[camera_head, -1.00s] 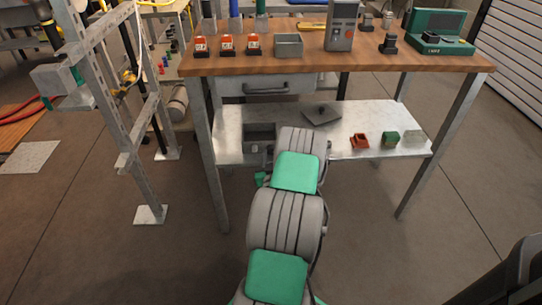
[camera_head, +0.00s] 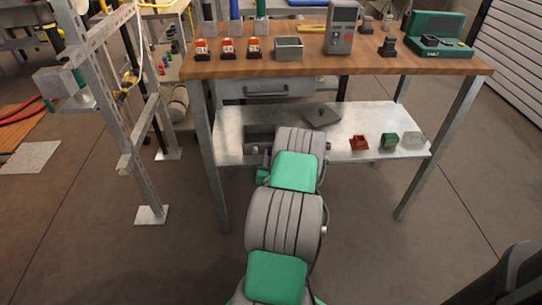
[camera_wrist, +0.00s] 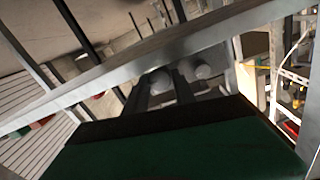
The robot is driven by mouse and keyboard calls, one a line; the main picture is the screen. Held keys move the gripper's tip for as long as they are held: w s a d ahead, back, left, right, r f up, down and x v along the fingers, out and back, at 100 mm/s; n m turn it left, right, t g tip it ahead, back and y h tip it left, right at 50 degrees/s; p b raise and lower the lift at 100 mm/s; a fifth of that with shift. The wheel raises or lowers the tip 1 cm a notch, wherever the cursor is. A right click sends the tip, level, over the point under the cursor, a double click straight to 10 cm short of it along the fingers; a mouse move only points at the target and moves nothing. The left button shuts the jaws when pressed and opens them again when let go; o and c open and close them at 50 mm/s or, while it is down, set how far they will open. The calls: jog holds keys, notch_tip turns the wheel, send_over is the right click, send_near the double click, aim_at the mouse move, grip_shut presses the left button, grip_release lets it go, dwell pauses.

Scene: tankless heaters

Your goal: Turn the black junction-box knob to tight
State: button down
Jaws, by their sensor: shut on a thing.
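The grey junction box (camera_head: 258,132) sits on the lower shelf, near its front left, partly behind my arm. Its black knob cannot be made out in the head view. In the wrist view, two dark fingers of my gripper (camera_wrist: 162,88) reach forward past the green and black gripper body. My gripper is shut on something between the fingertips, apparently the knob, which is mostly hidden. Rounded grey parts (camera_wrist: 202,71) show beside the fingers. The knob's mark or angle cannot be read.
The lower shelf (camera_head: 232,118) also carries a grey plate (camera_head: 322,116), a red part (camera_head: 359,142) and a green block (camera_head: 388,140). The wooden bench top (camera_head: 300,69) is above. A metal frame (camera_head: 112,95) stands at the left.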

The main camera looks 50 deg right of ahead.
jog(key=shift+s, duration=0.1)
jog(key=c, duration=1)
grip_release()
jog(key=shift+c, duration=0.2)
jog(key=shift+s+a+f+b, duration=0.1)
jog(key=shift+s+a+b, duration=0.15)
jog(key=shift+b, duration=0.1)
jog(key=b+v, duration=0.2)
jog(key=v, duration=0.5)
